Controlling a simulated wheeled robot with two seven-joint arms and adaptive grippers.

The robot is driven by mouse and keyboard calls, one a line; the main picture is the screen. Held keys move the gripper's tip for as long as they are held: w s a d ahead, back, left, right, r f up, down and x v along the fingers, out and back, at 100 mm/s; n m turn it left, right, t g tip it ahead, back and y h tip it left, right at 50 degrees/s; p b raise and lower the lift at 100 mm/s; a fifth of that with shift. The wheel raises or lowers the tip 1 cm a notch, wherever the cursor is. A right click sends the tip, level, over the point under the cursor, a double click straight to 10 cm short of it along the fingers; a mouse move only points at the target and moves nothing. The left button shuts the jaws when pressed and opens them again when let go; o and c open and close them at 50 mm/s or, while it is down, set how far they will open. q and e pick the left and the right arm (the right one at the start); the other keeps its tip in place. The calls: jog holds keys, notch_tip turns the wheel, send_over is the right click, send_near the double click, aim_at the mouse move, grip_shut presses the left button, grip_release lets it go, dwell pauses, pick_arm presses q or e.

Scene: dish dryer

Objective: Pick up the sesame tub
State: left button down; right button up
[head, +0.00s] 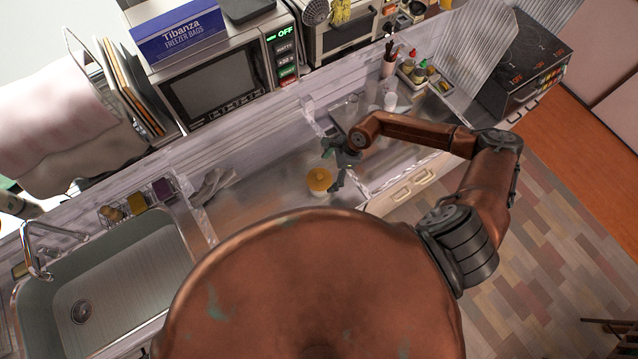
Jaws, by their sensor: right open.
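A small tub with an orange-yellow lid (319,180), which looks like the sesame tub, stands on the metal counter in the middle of the head view. Its pale side shows a little below the lid. My right gripper (333,168) is open at the tub, with one finger behind it and one at its right side. I cannot tell whether the fingers touch it. My left gripper is not in view.
A microwave (213,88) with a blue freezer bag box (178,32) stands behind the counter. The sink (110,280) is at the left, with a grey cloth (212,186) beside it. Bottles (420,72) stand at the right. Counter left of the tub is clear.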

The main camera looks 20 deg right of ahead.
aim_at(321, 176)
jog(key=p+x, duration=0.1)
jog(key=x, duration=0.2)
jog(key=p+x, duration=0.1)
jog(key=x, duration=0.2)
jog(key=shift+w+a+r, duration=0.15)
jog(key=shift+w+a, duration=0.1)
jog(key=shift+a, duration=0.2)
jog(key=shift+f, duration=0.3)
jog(key=shift+c, duration=0.2)
jog(key=c, duration=1.2)
jog(key=shift+r+b, duration=0.35)
jog(key=shift+r, duration=0.45)
jog(key=s+d+r+b, duration=0.4)
jog(key=s+d+r, duration=0.1)
jog(key=s+r, duration=0.6)
jog(key=shift+s+r, duration=0.25)
jog(key=shift+s, duration=0.7)
